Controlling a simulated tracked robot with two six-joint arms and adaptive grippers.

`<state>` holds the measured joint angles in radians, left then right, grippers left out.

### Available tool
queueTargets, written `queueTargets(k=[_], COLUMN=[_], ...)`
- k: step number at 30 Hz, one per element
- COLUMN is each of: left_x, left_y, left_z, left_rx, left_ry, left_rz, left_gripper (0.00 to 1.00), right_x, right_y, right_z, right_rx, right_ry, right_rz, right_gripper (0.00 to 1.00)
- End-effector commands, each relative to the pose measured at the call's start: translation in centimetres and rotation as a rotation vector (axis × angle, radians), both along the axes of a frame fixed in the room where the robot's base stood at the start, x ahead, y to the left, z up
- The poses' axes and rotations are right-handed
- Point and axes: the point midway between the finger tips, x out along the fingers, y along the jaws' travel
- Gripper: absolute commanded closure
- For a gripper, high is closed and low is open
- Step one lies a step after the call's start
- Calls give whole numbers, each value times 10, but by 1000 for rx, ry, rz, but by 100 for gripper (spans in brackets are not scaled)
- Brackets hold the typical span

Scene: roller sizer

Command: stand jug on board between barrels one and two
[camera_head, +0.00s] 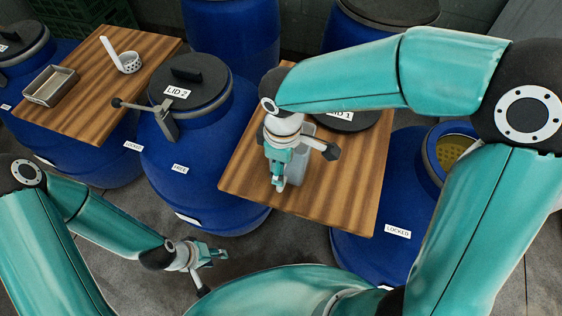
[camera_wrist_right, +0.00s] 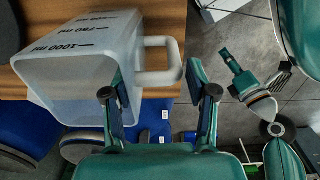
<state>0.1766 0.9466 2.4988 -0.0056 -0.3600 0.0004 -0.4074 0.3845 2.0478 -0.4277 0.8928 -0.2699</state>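The clear jug (camera_wrist_right: 80,85) with dark volume marks has its white handle (camera_wrist_right: 160,62) toward my right gripper. In the head view the jug (camera_head: 299,168) is partly hidden by that gripper (camera_head: 279,183). It is on or just above the right wooden board (camera_head: 335,205); contact is not visible. In the right wrist view my right gripper (camera_wrist_right: 160,85) is open, with the handle between its fingertips and gaps at both sides. My left gripper (camera_head: 214,252) is low over the floor, empty, its fingers apart. The LID 2 barrel (camera_head: 190,165) stands left of the board.
The black LID 1 lid (camera_head: 350,118) lies at the board's upper right. An open blue barrel (camera_head: 375,250) stands at lower right. The left board (camera_head: 95,100) holds a metal tray (camera_head: 50,88) and a white strainer cup (camera_head: 130,63). The board's front right is bare.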

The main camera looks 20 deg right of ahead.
Motion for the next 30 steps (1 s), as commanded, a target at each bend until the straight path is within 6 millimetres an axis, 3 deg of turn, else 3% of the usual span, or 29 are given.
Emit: queueTargets(k=[3, 17, 30], left_x=[0, 0, 0], left_y=[0, 0, 0], left_z=[0, 0, 0], left_rx=[0, 0, 0], left_ry=[0, 0, 0], left_rz=[0, 0, 0], left_gripper=[60, 60, 60], right_x=[0, 1, 0], right_y=[0, 0, 1], right_z=[0, 11, 92], right_rx=[0, 1, 3], right_ry=[0, -6, -7], right_rz=[0, -1, 1], right_gripper=[22, 22, 22])
